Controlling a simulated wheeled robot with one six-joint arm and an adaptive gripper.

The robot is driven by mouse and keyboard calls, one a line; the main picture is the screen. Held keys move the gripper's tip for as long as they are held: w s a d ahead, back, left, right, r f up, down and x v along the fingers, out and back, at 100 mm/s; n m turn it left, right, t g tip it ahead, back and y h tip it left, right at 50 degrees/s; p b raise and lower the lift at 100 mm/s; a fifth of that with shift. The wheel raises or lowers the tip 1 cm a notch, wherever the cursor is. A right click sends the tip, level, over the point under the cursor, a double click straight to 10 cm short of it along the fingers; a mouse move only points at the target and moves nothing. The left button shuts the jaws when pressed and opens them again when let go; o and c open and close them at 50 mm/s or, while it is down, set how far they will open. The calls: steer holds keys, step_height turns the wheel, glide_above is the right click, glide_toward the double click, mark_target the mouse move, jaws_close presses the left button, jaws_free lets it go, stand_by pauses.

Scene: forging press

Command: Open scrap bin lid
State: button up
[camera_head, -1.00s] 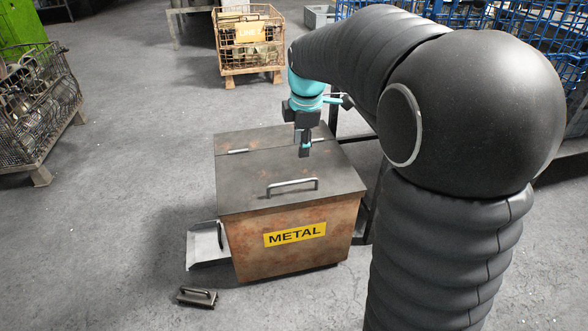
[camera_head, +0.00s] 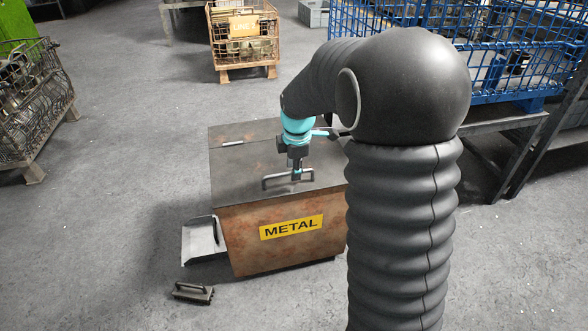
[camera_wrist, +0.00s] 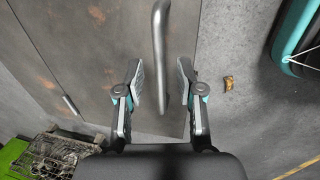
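The scrap bin (camera_head: 290,248) is a rusty box with a yellow METAL label on its front. Its flat dark lid (camera_head: 240,172) lies closed. The lid's metal handle (camera_head: 274,184) stands near the front edge, partly hidden by my gripper (camera_head: 296,174). In the wrist view the handle (camera_wrist: 160,42) runs lengthwise between the fingers of my gripper (camera_wrist: 160,72). The fingers are open, one on each side of the bar, with a gap to it on both sides. How deep the bar sits between them is hard to tell.
A dustpan (camera_head: 203,243) rests against the bin's left side, and a brush (camera_head: 193,293) lies on the floor in front. A wire crate (camera_head: 243,45) stands behind, another (camera_head: 35,100) at far left. Blue wire baskets (camera_head: 500,60) on a rack stand at right. Floor at left is clear.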

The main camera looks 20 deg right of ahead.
steer(key=shift+f, duration=0.15)
steer(key=shift+c, duration=0.2)
jaws_close()
